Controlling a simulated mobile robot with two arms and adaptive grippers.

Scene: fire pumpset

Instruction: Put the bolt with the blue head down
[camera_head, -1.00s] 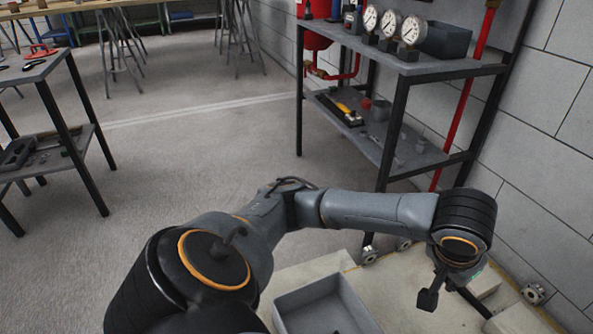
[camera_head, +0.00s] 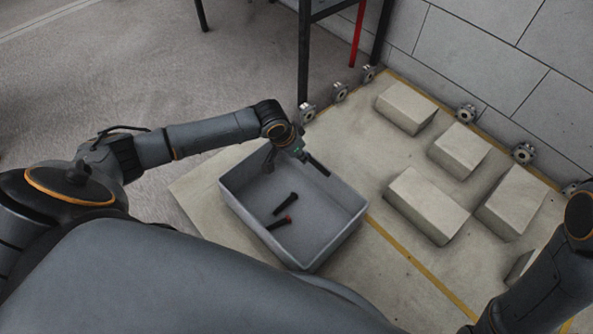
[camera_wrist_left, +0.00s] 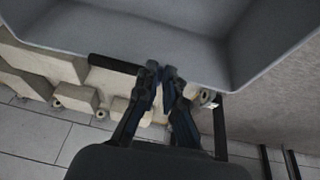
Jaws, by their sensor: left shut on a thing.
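My left gripper (camera_head: 299,153) is over the far corner of the grey bin (camera_head: 232,196). It is shut on a dark bolt (camera_head: 317,165), which sticks out to the right by the bin's far-right rim. In the left wrist view the fingers (camera_wrist_left: 161,78) are close together and the bolt (camera_wrist_left: 112,63) shows as a dark rod to their left. Its head cannot be made out, so I cannot confirm a blue colour. The fingers look bluish. My right gripper is out of view; only part of that arm shows at lower right.
Two dark bolts lie on the bin floor: one all dark (camera_head: 286,203), one with a reddish head (camera_head: 279,223). Pale blocks (camera_head: 428,205) stand on the slab right of the bin. Several metal flanges (camera_head: 466,113) line the wall. A shelf leg (camera_head: 304,60) stands behind.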

